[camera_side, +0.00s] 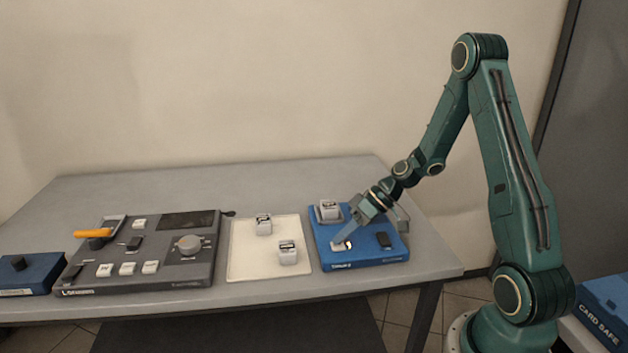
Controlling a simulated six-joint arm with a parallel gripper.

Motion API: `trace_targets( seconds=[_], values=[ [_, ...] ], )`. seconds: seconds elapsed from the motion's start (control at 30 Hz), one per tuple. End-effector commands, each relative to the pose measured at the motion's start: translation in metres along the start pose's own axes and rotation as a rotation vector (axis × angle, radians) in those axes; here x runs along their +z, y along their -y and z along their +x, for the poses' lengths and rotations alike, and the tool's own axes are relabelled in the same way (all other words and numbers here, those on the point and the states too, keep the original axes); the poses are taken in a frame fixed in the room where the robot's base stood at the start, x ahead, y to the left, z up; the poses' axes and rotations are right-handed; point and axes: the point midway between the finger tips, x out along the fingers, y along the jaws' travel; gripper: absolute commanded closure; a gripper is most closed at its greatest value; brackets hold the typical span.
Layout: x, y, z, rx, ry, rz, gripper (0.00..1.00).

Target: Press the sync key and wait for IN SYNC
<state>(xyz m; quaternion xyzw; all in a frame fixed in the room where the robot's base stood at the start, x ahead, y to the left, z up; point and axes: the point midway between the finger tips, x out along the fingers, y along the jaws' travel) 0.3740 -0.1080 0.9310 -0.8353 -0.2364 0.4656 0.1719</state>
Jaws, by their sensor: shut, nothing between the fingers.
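A blue box (367,256) stands at the right end of the table. It carries a small white key (337,246), a black key (384,240) and a light grey block (328,210) at its back left. My gripper (347,243) is shut and empty, pointing down at the box's front left. Its tips are right at the white key; I cannot tell whether they touch or press it. A small yellowish spot shows by the tips. The lettering on the box is too small to read surely, and no IN SYNC reading is legible.
A dark grey console (205,270) with white keys, a knob (189,244), a dark screen (187,220) and an orange handle (92,233) stands left. A white mat (268,269) with two light blocks lies between. A small blue box (38,270) sits far left. The table's back is clear.

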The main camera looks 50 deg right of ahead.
Motion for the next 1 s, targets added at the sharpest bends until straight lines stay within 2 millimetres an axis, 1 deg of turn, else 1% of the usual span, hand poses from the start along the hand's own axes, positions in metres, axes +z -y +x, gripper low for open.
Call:
trace_targets(
  seconds=[0.47, 1.0],
  values=[
    [-0.008, 0.008, -0.011, 0.001, -0.001, -0.001, 1.0],
    [-0.011, 0.01, -0.015, 0.0, 0.0, -0.001, 1.0]
  ],
)
